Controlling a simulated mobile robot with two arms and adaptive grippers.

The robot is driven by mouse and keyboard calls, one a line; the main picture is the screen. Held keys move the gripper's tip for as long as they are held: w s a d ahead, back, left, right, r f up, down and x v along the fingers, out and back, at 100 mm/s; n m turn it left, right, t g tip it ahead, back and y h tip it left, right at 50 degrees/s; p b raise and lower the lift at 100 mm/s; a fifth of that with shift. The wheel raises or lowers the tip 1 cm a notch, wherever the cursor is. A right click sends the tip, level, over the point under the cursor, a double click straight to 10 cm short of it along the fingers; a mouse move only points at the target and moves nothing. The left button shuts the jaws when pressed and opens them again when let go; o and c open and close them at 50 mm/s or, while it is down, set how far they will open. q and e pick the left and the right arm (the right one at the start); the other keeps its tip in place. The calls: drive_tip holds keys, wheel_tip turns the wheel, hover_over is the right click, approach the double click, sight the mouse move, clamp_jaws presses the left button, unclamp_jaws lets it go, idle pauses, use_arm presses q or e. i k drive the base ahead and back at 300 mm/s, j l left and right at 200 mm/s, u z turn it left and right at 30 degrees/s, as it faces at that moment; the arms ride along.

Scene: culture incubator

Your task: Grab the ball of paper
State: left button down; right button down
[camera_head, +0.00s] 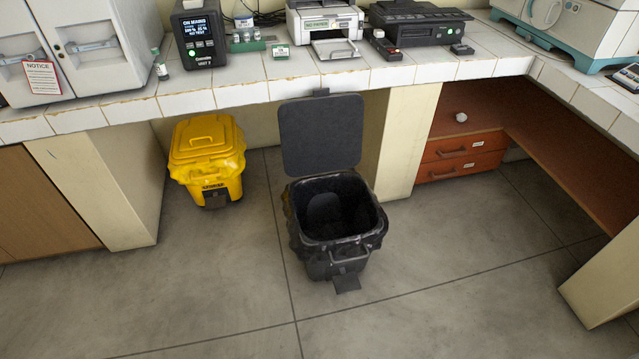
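A small white roundish object (461,117), which looks like the ball of paper, shows at the right under the counter. It appears to rest on the reddish-brown surface just above two drawers (462,158). It is too small to make out its creases. Neither of my grippers is in view.
An open black bin (312,265) with its lid (321,135) raised stands mid-floor. A closed yellow bin (207,160) stands left of it. The tiled counter (235,92) overhangs, with a printer (325,28) and other devices on it. The floor (440,260) right of the black bin is clear.

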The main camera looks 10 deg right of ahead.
sight(461, 117)
drive_tip(key=z, duration=1.3)
drive_tip(key=i+l, duration=0.15)
drive_tip(key=i, duration=0.25)
drive_tip(key=i+l, duration=0.2)
drive_tip(key=i, duration=0.2)
drive_tip(key=i+l+z, duration=0.1)
drive_tip(key=i, duration=0.3)
